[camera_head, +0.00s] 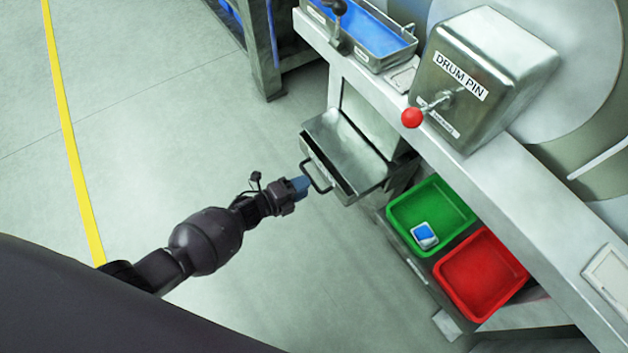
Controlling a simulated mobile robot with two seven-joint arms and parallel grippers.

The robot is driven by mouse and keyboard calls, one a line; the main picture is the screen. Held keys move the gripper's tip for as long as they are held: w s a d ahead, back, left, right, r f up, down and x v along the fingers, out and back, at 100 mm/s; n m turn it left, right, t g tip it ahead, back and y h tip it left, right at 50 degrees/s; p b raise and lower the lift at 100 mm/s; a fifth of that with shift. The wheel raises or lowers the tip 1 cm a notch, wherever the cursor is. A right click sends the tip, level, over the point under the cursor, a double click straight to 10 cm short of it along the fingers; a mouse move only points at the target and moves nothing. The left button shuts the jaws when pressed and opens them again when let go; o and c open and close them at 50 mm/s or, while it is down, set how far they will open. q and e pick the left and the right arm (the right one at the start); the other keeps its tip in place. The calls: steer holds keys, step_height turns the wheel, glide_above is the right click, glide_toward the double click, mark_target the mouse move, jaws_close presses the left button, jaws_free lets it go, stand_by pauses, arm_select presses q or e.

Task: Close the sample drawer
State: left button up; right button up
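The sample drawer (345,150) is a metal drawer under the bench, pulled out to the left. Its dark bar handle (317,177) is on its front face. My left gripper (303,186) is at the handle, its bluish fingertips beside or touching the handle's near end. I cannot tell whether the fingers are open or shut, or whether they grip the handle. My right gripper is not in view.
A green tray (398,212) holding a small blue and white item (424,236) and a red tray (487,275) sit below the bench, right of the drawer. A DRUM PIN box (490,70) with a red-knobbed lever (412,118) stands above. The floor at left is clear.

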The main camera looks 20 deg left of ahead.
mark_target(313, 182)
arm_select(q)
steer(key=shift+b+x, duration=0.35)
steer(key=shift+x, duration=1.6)
jaws_close()
